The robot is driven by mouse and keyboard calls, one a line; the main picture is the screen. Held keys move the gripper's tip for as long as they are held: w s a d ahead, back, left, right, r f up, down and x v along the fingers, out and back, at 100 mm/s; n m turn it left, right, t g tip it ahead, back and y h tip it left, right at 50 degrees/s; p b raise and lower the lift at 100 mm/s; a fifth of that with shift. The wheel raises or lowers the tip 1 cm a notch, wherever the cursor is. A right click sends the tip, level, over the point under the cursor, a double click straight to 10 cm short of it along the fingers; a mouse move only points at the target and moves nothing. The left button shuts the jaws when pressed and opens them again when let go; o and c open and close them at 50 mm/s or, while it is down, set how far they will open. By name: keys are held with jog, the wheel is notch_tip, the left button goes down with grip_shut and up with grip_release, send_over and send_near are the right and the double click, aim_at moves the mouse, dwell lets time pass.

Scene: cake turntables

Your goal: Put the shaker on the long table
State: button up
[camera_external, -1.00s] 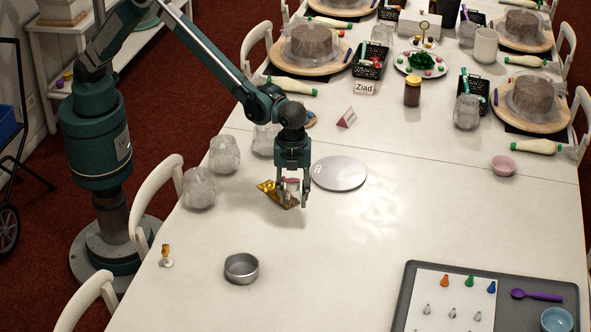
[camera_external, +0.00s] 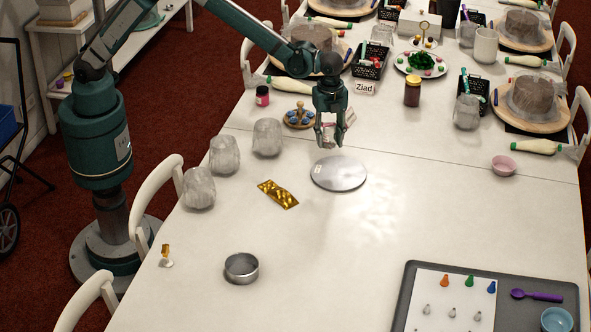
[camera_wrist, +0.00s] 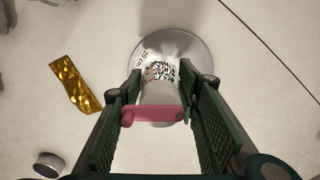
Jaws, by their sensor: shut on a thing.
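The shaker (camera_wrist: 159,92) is a small clear jar of mixed sprinkles with a pink lid. My gripper (camera_external: 329,138) is shut on it, with a finger on each side in the wrist view. In the external view the fingers hide most of the shaker. It hangs over the long white table (camera_external: 330,262), just behind the round silver disc (camera_external: 339,174). I cannot tell how high above the table it is.
A gold packet (camera_external: 278,194) lies left of the disc. Several wrapped glasses (camera_external: 267,138) stand on the left. A metal ring (camera_external: 241,268) and a grey tray (camera_external: 402,290) are in front. A holder with blue pieces (camera_external: 299,119) and a name card (camera_external: 364,88) are behind. The table's middle right is clear.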

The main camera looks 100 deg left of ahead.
jog(key=s+a+n, duration=0.1)
jog(key=a, duration=1)
jog(key=s+a+n, duration=0.1)
jog(key=s+a, duration=0.1)
jog(key=a, duration=0.9)
jog(key=shift+s+n, duration=0.3)
jog(key=shift+f+b, duration=0.5)
jog(key=shift+f, duration=2.65)
jog(key=shift+f+b, duration=0.3)
jog(key=shift+f, duration=1.55)
jog(key=shift+f, duration=0.1)
jog(key=o, duration=0.9)
jog(key=shift+o, duration=0.4)
